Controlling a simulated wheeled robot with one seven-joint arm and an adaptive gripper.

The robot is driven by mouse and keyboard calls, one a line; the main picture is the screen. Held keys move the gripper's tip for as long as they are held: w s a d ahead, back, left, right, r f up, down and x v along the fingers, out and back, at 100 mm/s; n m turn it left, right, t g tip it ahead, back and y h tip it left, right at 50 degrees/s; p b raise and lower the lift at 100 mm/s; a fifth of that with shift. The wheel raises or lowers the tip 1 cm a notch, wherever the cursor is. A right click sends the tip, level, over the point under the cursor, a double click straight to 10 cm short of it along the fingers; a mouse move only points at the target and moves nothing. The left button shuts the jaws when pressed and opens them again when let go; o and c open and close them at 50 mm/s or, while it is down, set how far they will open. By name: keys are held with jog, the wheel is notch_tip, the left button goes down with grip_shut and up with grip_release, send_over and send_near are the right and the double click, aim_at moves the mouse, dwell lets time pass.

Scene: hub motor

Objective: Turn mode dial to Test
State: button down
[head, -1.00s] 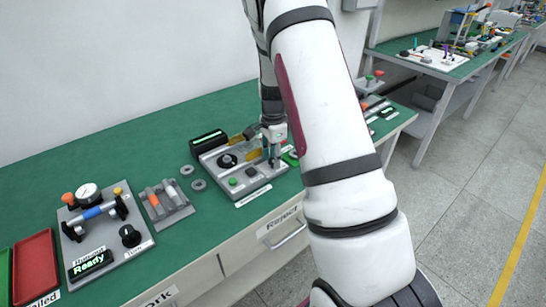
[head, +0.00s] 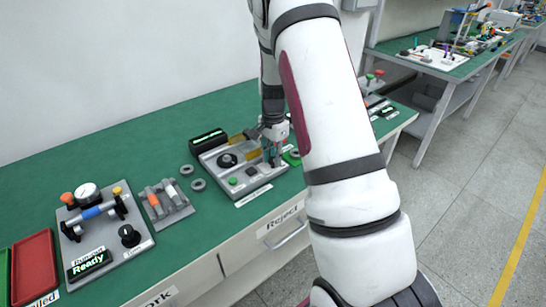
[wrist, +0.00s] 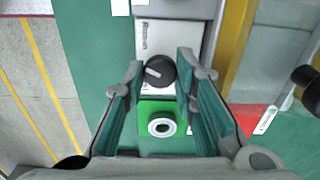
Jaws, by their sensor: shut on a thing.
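A black round dial (wrist: 158,72) with a pale pointer line sits on a narrow light panel (wrist: 170,35) in the wrist view. My gripper (wrist: 160,68) has a teal-padded finger on each side of this dial and is shut on it. In the head view my gripper (head: 272,156) is down at the right part of the grey test unit (head: 240,195), and it hides the dial there.
A green block with a metal ring (wrist: 162,126) lies just below the dial in the wrist view. Another black knob (head: 227,160) and a dark display box (head: 208,142) are left of my gripper. A fixture with a "Ready" display (head: 89,263) stands farther left.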

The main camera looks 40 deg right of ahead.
aim_at(273, 159)
jog(key=n, duration=0.6)
jog(key=shift+n, duration=0.3)
jog(key=n, duration=0.6)
jog(key=shift+n, duration=0.4)
jog(key=c, duration=1.6)
grip_release()
jog(key=shift+r, duration=6.05)
